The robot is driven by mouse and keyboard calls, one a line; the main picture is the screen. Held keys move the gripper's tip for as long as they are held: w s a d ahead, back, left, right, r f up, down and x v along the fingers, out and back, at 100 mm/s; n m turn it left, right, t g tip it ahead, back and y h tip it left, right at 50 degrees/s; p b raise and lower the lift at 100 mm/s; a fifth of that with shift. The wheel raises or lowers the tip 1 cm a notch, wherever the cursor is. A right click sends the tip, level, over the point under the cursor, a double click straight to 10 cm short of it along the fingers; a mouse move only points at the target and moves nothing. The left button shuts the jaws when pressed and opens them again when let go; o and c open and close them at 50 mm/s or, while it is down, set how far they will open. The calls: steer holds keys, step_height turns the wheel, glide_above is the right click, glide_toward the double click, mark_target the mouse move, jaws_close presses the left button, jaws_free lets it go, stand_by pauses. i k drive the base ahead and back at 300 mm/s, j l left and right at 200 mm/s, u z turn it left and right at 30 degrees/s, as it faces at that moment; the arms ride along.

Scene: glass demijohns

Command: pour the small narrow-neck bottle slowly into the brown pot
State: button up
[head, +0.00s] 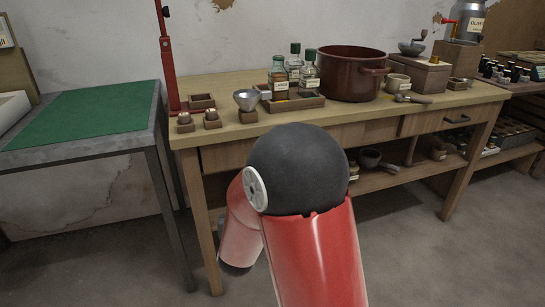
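The brown pot (345,77) stands upright on the wooden workbench (228,88), with a handle on its right side. Just left of it, several small glass bottles stand in a low wooden tray (292,104). They include a labelled bottle with brown contents (279,85), a stoppered bottle behind (294,66), and a labelled bottle beside the pot (309,77). I cannot tell which one is the small narrow-neck bottle. My red arm with its black joint fills the lower middle, in front of the bench. My gripper does not show.
A metal funnel (247,100) and small wooden blocks stand at the bench's left end, near a red upright stand (169,60). Right of the pot are a small cup (397,83) and a wooden grinder (420,75). A green-topped table (90,115) stands left, mostly clear.

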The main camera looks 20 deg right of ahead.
mark_target(349, 73)
steer(key=l+u, duration=0.2)
steer(key=u, duration=0.25)
steer(key=l+u, duration=0.2)
steer(key=u, duration=0.3)
steer(key=k+l+u, duration=0.2)
steer(key=l, duration=0.4)
steer(key=k+l+u, duration=0.15)
steer(key=k+l, duration=0.3)
steer(key=k+l+u, duration=0.2)
steer(key=k+l, duration=0.2)
steer(key=l, duration=0.25)
